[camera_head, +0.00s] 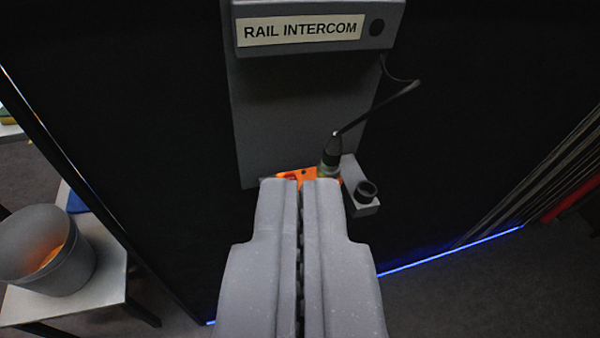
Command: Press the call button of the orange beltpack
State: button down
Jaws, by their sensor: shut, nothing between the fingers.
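The orange beltpack (297,174) is on the grey panel below the intercom box, in the middle of the view. Only its top edge shows; my gripper hides the rest, and its call button cannot be seen. A dark connector (330,156) with a black cable stands up from the beltpack's top right. My gripper (301,183) is shut and empty, with its fingertips in front of the beltpack. I cannot tell whether they touch it.
A grey box labelled RAIL INTERCOM (310,27) juts out above. A small grey bracket with a black knob (366,192) is just right of the fingertips. A grey bucket (75,262) stands on a table at the lower left.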

jog(key=w+f+n+g+p, duration=0.2)
jog(key=w+f+n+p, duration=0.2)
jog(key=w+p, duration=0.6)
jog(key=w+f+n+g+p, duration=0.3)
jog(key=w+f+p, duration=0.3)
jog(key=w+p, duration=0.4)
jog(key=n+p, duration=0.1)
jog(key=p, duration=0.2)
jog(key=shift+f+g+p, duration=0.15)
jog(key=shift+g+p, duration=0.15)
jog(key=shift+p, duration=0.05)
jog(key=shift+f, duration=0.1)
jog(key=shift+f+b, duration=1)
jog(key=shift+f, duration=3.25)
jog(key=shift+f, duration=0.15)
jog(key=shift+f, duration=0.2)
